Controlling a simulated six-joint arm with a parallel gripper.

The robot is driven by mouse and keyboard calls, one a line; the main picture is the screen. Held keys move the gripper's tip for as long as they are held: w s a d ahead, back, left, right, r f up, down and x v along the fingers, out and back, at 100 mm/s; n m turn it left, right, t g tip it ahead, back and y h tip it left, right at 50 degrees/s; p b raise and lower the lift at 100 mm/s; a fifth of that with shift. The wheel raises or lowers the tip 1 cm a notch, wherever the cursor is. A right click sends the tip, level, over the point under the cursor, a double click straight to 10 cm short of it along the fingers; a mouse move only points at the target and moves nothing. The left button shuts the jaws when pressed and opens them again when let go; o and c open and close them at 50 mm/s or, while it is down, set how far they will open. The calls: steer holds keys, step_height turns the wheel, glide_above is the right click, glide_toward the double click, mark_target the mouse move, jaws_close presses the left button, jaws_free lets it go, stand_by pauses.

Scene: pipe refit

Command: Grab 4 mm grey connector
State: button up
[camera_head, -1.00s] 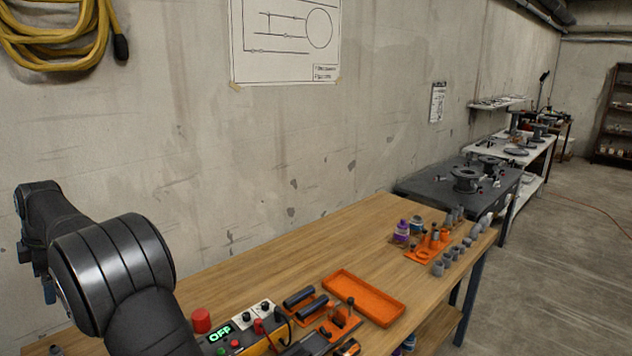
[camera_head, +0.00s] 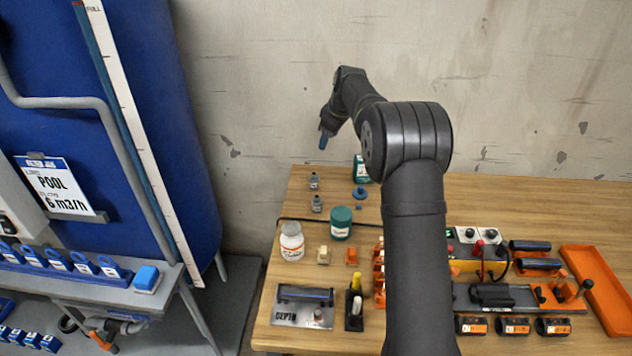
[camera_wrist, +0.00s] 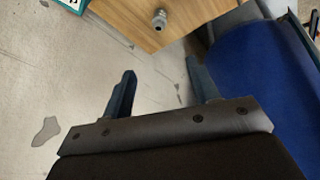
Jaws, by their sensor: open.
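Two small grey connectors stand at the back left of the wooden table in the head view, one farther back (camera_head: 314,181) and one nearer (camera_head: 317,203). I cannot read which is 4 mm. One grey connector (camera_wrist: 160,18) shows near the table corner at the top of the wrist view. My gripper (camera_head: 323,140) hangs above and behind the table's back left corner, apart from the connectors. In the wrist view my gripper (camera_wrist: 162,76) has its two fingers spread, with nothing between them.
A teal jar (camera_head: 341,222), a white bottle (camera_head: 292,241) and a teal container (camera_head: 361,168) stand near the connectors. A blue tank (camera_head: 110,120) rises left of the table (camera_head: 480,200). The wall is close behind. An orange tray (camera_head: 597,285) lies far right.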

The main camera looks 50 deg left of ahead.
mark_target(315, 176)
steer(key=a+f+m, duration=0.1)
steer(key=a+f, duration=0.1)
steer(key=f, duration=0.3)
steer(key=w+a+f+m, duration=0.1)
steer(key=a+f+m, duration=0.1)
steer(key=f, duration=0.4)
steer(key=a+f+m, duration=0.1)
steer(key=a+f, duration=0.1)
steer(key=f, duration=0.4)
steer(key=shift+w+a+f+m, duration=0.2)
steer(key=shift+m, duration=0.1)
steer(key=shift+a+x, duration=0.1)
steer(key=shift+x, duration=1.4)
steer(key=shift+a+x, duration=0.15)
steer(key=shift+x, duration=1.35)
steer(key=shift+s+r, duration=0.1)
steer(key=shift+c, duration=0.2)
steer(key=c, duration=0.9)
